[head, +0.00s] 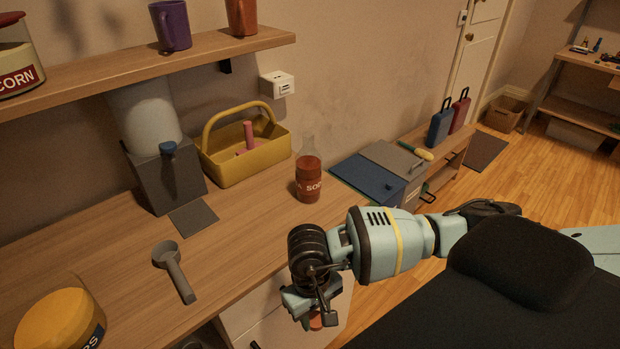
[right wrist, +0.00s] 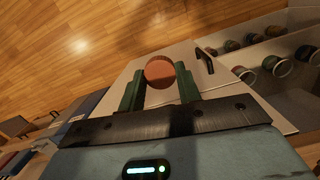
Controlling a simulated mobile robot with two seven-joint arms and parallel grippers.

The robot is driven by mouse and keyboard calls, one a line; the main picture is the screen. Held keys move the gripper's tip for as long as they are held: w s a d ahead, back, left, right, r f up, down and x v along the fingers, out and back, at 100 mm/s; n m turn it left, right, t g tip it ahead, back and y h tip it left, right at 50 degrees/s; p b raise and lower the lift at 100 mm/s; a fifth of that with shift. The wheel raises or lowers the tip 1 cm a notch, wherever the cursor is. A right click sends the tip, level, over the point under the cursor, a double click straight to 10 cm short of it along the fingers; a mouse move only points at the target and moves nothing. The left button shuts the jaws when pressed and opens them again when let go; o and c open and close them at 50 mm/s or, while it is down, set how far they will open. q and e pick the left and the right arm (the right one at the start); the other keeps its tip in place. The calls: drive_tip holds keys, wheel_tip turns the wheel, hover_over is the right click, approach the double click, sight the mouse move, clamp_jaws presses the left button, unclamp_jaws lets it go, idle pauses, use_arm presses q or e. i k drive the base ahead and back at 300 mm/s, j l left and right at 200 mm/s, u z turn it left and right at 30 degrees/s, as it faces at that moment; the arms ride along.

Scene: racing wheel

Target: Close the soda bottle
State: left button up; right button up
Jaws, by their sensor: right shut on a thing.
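The soda bottle (head: 308,183) stands upright on the wooden counter, near its right end. It has a dark red body with a label and a clear neck, and no cap shows on top. My right gripper (head: 316,316) is in front of the counter, below and apart from the bottle. It is shut on a round red-orange cap (right wrist: 160,72), held between the two green fingers in the right wrist view. The cap also shows partly in the head view (head: 316,323). My left gripper is not in view.
A yellow basket (head: 245,165) and a grey dispenser (head: 165,180) stand behind and left of the bottle. A grey scoop (head: 174,271) and a yellow-lidded jar (head: 60,322) are on the counter (head: 235,235). An open drawer with several round items (right wrist: 272,64) shows in the right wrist view.

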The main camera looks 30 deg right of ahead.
sight(308, 161)
drive_tip(key=i+l, duration=0.1)
drive_tip(key=l, duration=0.4)
drive_tip(key=i+l, duration=0.1)
drive_tip(key=l, duration=0.4)
drive_tip(key=i+l, duration=0.1)
drive_tip(key=l, duration=0.4)
drive_tip(key=i+l, duration=0.1)
drive_tip(key=l, duration=0.45)
drive_tip(key=i+l, duration=0.1)
drive_tip(key=l, duration=0.4)
drive_tip(key=i+l, duration=0.1)
drive_tip(key=l, duration=0.4)
drive_tip(key=i+l, duration=0.1)
drive_tip(key=l, duration=0.4)
drive_tip(key=i+l, duration=0.1)
drive_tip(key=l, duration=0.4)
drive_tip(key=u, duration=1.6)
